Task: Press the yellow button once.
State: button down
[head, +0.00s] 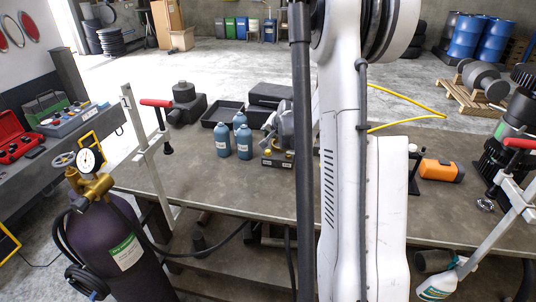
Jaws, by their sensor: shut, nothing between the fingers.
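A small dark box (278,162) sits on the workbench just left of my arm. It has small yellow spots (267,153) on its upper side; they are too small to tell whether one is the yellow button. A grey mechanical shape (286,125) stands right behind the box, partly covered by my arm. My white arm and a dark column cross the middle of the head view and hide part of the bench. I cannot make out my gripper's fingers.
Blue bottles (243,142) stand left of the box on the workbench (225,185), with black trays behind. Red-handled clamps (156,103) flank the bench. An orange device (441,170) lies right. A purple gas cylinder (125,250) stands at front left. The bench's front left is clear.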

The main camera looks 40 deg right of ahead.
aim_at(268, 151)
jog(key=shift+f+b, duration=1.4)
jog(key=shift+f, duration=0.8)
jog(key=shift+f, duration=0.1)
jog(key=shift+f+b, duration=0.35)
jog(key=shift+b, duration=0.3)
jog(key=shift+f+b, duration=0.5)
jog(key=shift+r, duration=0.1)
dwell(0.5)
jog(key=shift+r+p, duration=0.35)
jog(key=shift+r, duration=0.5)
jog(key=shift+r+p, duration=1.1)
jog(key=shift+r, duration=1.45)
